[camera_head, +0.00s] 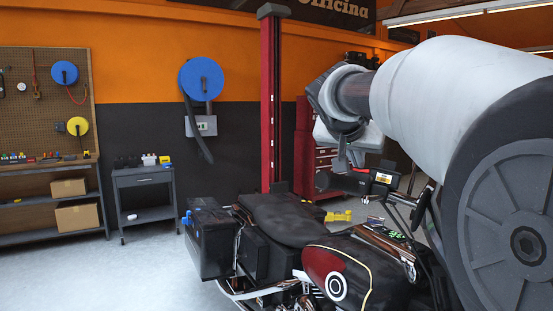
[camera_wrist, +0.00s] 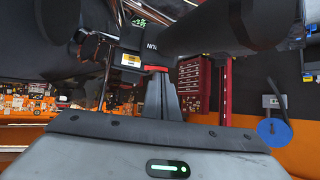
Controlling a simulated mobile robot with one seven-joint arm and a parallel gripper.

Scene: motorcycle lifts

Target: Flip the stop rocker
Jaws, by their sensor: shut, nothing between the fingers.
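The stop rocker (camera_wrist: 156,69) is a small red bar in the wrist view, on the black switch housing (camera_wrist: 128,77) with white "RUN" lettering and a yellow label. The housing also shows in the head view (camera_head: 383,188), on the motorcycle's handlebar. My gripper (camera_wrist: 158,76) is shut and empty, its fingertips at the rocker's edge. I cannot tell whether they touch it. In the head view my gripper (camera_head: 343,168) points down just left of the housing. The rocker's tilt cannot be made out.
The motorcycle (camera_head: 280,218) fills the lower middle of the head view, with a mirror (camera_head: 421,207) right of the housing. A red lift post (camera_head: 270,110) and a red tool cabinet (camera_head: 322,170) stand behind. Open floor lies at the left.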

